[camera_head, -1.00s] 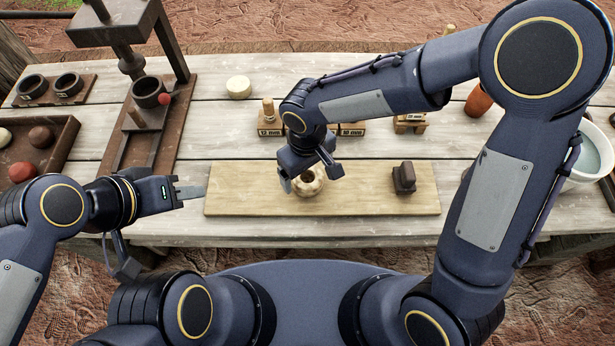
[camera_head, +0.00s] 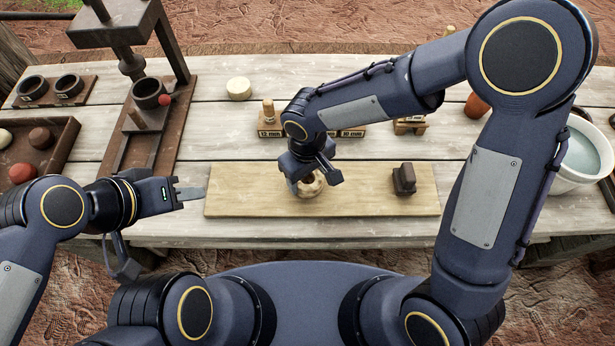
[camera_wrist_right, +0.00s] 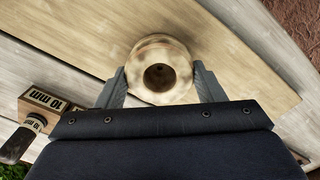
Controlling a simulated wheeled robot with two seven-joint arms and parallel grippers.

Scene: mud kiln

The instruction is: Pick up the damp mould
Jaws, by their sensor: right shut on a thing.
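The damp mould (camera_head: 311,187) is a pale, round, mottled piece with a dark hole in its middle. It is on or just above the light board (camera_head: 250,200); I cannot tell which. My right gripper (camera_head: 308,184) is over it and hides part of it in the head view. In the right wrist view, the mould (camera_wrist_right: 161,72) sits between the two grey fingers of the right gripper (camera_wrist_right: 161,84), which are shut on its sides. My left gripper (camera_head: 190,193) is empty past the board's left end; its finger gap is unclear.
A dark block (camera_head: 404,179) stands on the board's right part. Behind are labelled wooden blocks (camera_head: 269,130) and a cream disc (camera_head: 239,88). A dark press (camera_head: 150,120) and a tray of balls (camera_head: 62,150) are left; a white bucket (camera_head: 583,165) is right.

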